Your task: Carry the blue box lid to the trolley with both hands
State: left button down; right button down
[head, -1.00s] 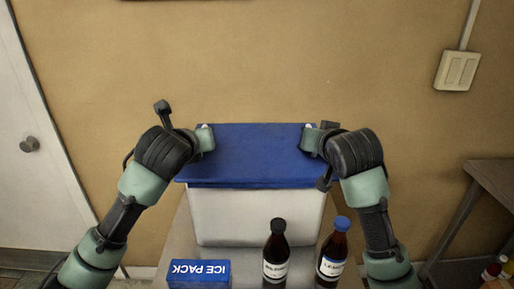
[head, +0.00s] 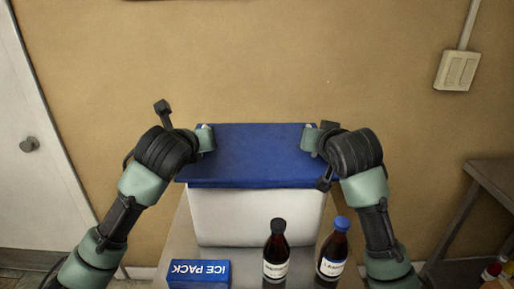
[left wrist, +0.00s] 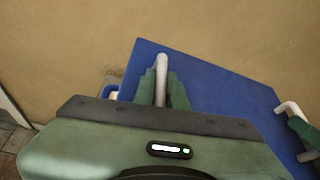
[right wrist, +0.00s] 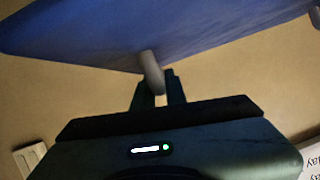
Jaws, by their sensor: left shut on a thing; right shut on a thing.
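The blue box lid (head: 255,155) lies on top of a white box (head: 255,216) in the head view. My left gripper (head: 207,138) is at the lid's left end, shut on a pale handle (left wrist: 162,78) that shows between its fingers in the left wrist view. My right gripper (head: 311,139) is at the lid's right end, shut on the other handle (right wrist: 151,72), seen in the right wrist view. The lid looks level, and I cannot tell any gap between it and the box. No trolley can be made out for certain.
The box stands on a metal surface (head: 182,240). In front of it are a blue ice pack box (head: 199,274) and two dark bottles, one black-capped (head: 277,252) and one blue-capped (head: 333,250). A metal table (head: 492,180) is at the right edge. A wall is close behind.

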pick_arm(q)
jog(key=shift+r, duration=0.2)
pick_arm(e)
jog(key=shift+r, duration=0.15)
dwell(0.3)
